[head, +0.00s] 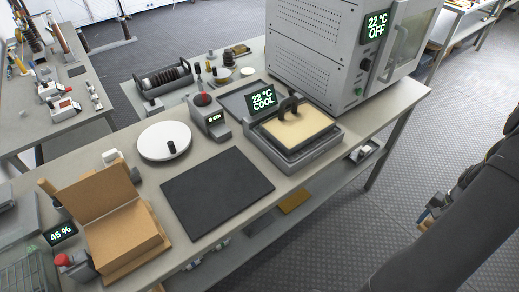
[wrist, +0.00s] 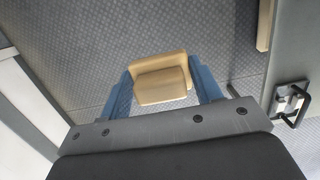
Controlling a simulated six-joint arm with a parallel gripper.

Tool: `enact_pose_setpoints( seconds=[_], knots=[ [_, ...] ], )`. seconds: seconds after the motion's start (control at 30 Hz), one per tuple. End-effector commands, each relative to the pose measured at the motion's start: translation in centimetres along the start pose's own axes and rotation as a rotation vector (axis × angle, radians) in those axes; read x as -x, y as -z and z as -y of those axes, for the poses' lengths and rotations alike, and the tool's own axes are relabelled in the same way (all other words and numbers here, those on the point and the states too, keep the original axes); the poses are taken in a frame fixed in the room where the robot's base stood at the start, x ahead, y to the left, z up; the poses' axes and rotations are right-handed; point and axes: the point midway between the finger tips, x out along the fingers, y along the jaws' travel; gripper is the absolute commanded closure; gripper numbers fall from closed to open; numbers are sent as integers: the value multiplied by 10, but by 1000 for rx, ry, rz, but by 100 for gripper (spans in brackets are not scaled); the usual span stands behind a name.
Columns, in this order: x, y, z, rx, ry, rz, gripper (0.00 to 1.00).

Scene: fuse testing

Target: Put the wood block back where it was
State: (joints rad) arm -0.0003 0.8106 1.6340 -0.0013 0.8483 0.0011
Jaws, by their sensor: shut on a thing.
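My gripper (wrist: 164,82) is shut on a small tan wood block (wrist: 160,80), held between its two blue fingers in the wrist view. Patterned grey floor lies behind the block, and I see nothing under it in contact. In the head view my dark arm comes in from the right, and my gripper (head: 432,210) is beside the bench, over the floor. The block is too small there to make out clearly. I cannot tell from these frames where it stood before.
The bench holds a black mat (head: 217,192), a white disc (head: 164,141), an open cardboard box (head: 125,230), a hot plate (head: 312,150) reading 22 °C COOL and a grey oven (head: 335,60) reading OFF. A yellowish board (head: 294,201) lies below on the lower shelf.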

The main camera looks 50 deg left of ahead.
Motion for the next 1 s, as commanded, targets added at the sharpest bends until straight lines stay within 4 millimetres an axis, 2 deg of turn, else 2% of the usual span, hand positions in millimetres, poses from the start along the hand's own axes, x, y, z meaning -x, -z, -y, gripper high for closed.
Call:
enact_pose_setpoints(
  seconds=[0.07, 0.17, 0.27, 0.33, 0.47, 0.5, 0.6, 0.7, 0.87, 1.0],
  knots=[
    [3, 2, 0, -5, 1, -1, 66],
    [19, 10, 1, -29, 4, -6, 66],
    [48, 23, 4, -75, 10, -9, 66],
    [75, 32, 8, -108, 15, -11, 66],
    [126, 39, 30, -134, 19, -10, 66],
    [140, 39, 42, -125, 18, -9, 66],
    [163, 31, 77, -70, 10, -7, 66],
    [175, 19, 113, 11, -2, -5, 66],
    [181, -10, 173, 174, -26, -5, 66],
    [181, -42, 223, 329, -49, -5, 66]
  ],
)
